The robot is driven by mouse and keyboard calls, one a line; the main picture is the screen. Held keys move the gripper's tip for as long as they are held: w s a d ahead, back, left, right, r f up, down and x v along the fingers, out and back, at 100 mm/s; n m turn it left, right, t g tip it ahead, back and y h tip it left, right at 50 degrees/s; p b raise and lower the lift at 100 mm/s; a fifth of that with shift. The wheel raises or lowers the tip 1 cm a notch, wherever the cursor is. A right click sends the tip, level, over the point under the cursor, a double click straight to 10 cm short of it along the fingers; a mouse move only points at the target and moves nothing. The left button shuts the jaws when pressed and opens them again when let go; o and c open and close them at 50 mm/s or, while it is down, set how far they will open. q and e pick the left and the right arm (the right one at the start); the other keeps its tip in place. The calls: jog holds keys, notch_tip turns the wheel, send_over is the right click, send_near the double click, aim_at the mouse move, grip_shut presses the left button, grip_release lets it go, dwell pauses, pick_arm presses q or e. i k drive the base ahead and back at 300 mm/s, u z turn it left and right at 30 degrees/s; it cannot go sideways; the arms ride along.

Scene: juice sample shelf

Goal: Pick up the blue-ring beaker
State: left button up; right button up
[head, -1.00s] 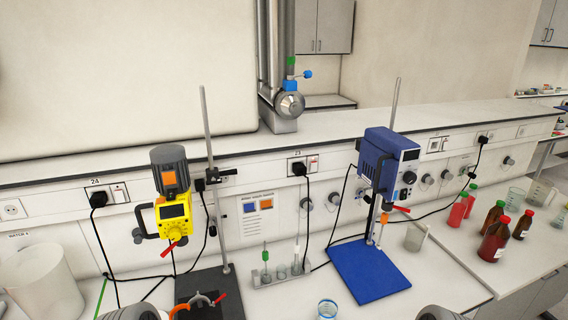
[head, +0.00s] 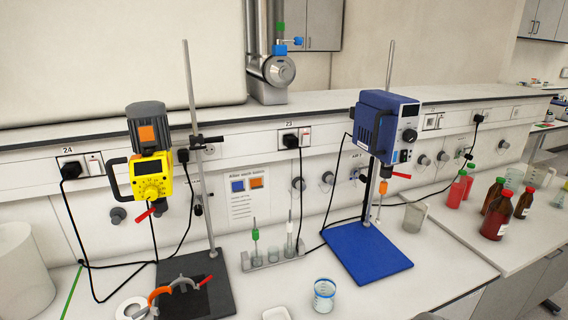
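The blue-ring beaker (head: 324,295) stands upright on the white bench near the bottom edge of the head view, to the right of centre. It is clear glass with a blue band around it, and it looks empty. It stands in front of the blue stand base and apart from it. Neither gripper shows in the head view, so I cannot see where they are relative to the beaker or whether they hold anything.
A blue stirrer (head: 385,125) stands on a blue base plate (head: 367,252) behind the beaker. A yellow stirrer (head: 150,175) on a dark stand base (head: 195,283) is at left. A small tube rack (head: 272,260) lies behind.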

aim_at(325, 288)
jog(key=k, duration=0.5)
jog(key=z, duration=1.1)
jog(key=i, duration=0.9)
jog(key=u, duration=2.15)
